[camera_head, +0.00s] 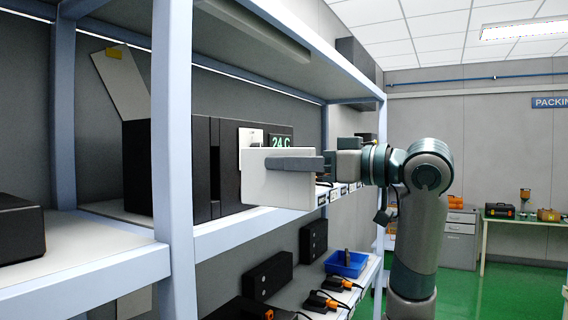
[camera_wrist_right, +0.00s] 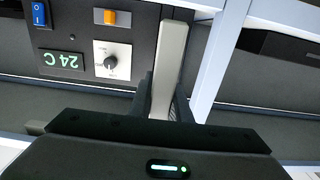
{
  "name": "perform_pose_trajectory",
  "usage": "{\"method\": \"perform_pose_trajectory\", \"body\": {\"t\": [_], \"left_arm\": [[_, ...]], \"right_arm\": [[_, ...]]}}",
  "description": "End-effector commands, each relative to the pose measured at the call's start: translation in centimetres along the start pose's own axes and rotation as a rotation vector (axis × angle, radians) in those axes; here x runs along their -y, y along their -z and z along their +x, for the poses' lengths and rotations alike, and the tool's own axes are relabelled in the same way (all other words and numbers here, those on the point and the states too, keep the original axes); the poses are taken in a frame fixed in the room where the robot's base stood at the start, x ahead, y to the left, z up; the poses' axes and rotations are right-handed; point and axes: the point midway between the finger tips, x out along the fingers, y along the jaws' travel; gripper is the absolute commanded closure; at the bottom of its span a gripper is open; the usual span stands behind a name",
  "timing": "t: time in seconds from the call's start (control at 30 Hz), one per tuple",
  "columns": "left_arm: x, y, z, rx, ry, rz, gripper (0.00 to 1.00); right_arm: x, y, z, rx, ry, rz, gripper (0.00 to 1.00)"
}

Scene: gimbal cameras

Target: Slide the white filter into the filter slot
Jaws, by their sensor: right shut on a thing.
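The white filter (camera_head: 278,190) is a thin, flat white plate, held upright in front of the black unit on the shelf. My right gripper (camera_head: 290,163) comes in from the right and is shut on it; one finger lies across its near face. In the wrist view the filter (camera_wrist_right: 168,68) shows edge-on as a pale bar between the fingers. The black unit (camera_head: 182,168) has a dark vertical gap, likely the filter slot (camera_head: 214,165), in its front, left of the filter. The filter appears apart from it. My left gripper is not in view.
The unit's front carries a "24 C" display (camera_head: 281,141); the wrist view shows a knob (camera_wrist_right: 111,60), an orange button (camera_wrist_right: 110,17) and a blue switch (camera_wrist_right: 40,13). A shelf post (camera_head: 172,130) stands left.

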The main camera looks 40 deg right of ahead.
Motion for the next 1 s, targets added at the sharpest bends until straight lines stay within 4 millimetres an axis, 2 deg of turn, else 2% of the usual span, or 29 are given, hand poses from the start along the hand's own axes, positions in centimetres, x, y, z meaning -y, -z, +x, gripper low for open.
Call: {"method": "perform_pose_trajectory", "body": {"t": [0.27,0.47,1.0], "left_arm": [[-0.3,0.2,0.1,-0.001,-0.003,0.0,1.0],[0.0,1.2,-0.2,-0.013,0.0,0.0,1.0],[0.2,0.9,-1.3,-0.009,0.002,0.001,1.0]], "right_arm": [[0.0,0.0,-0.1,0.002,0.0,0.001,1.0],[0.0,0.1,1.1,0.001,0.002,0.001,1.0],[0.0,0.1,5.0,0.001,0.002,0.001,1.0]]}}
